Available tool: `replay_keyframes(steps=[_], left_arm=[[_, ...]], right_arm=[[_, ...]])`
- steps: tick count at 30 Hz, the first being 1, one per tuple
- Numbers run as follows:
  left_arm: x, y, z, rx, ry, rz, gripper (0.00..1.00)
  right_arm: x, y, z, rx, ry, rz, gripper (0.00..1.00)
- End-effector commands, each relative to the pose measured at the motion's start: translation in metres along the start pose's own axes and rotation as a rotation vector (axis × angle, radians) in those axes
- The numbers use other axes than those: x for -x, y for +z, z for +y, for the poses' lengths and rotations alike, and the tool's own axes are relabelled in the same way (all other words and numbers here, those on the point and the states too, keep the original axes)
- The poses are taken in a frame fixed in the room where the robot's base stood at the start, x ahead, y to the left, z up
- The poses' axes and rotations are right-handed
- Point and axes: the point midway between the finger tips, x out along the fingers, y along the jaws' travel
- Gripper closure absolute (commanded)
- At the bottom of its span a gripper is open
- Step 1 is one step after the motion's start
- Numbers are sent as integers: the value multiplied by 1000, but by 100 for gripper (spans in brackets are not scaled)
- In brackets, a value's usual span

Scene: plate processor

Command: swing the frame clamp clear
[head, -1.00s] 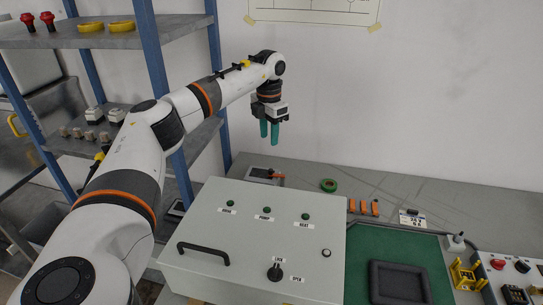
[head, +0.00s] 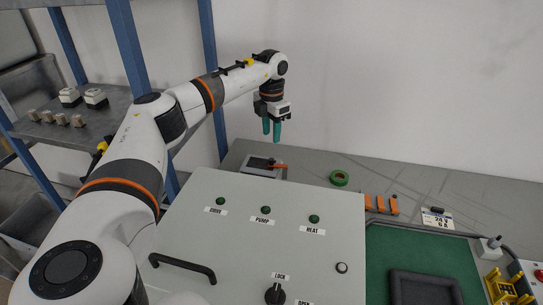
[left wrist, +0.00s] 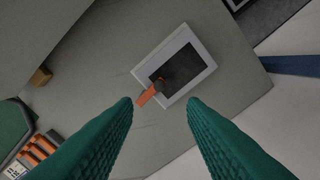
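The frame clamp shows as an orange lever (head: 279,166) at a white-rimmed frame with a dark centre (head: 258,163), on the grey bench behind the control box. In the left wrist view the orange lever (left wrist: 148,96) lies across the left edge of the white frame (left wrist: 147,72), its dark inner end over the dark centre. My left gripper (head: 271,141) is above the frame, fingers pointing down, apart from it. Its green fingers (left wrist: 162,101) are spread with nothing between them. My right gripper is out of view.
The grey control box (head: 262,238) with handle and LOCK/OPEN knob stands in front. A blue-post shelf (head: 128,50) stands left. A dark tray (head: 425,289) sits on a green mat.

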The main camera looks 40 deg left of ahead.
Motion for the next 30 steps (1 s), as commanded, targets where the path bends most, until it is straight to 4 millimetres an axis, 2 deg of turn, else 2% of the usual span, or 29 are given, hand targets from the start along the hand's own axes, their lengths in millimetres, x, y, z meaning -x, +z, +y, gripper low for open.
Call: replay_keyframes(steps=[9,15,26,27,30], left_arm=[[-63,1,0,2,1,-4,62],[-88,0,0,1,0,-2,62],[-94,0,0,1,0,0,62],[-94,0,0,1,0,0,64],[-94,0,0,1,0,0,80]], right_arm=[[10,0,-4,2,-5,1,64],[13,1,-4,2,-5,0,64],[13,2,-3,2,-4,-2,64],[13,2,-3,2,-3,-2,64],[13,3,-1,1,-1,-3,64]])
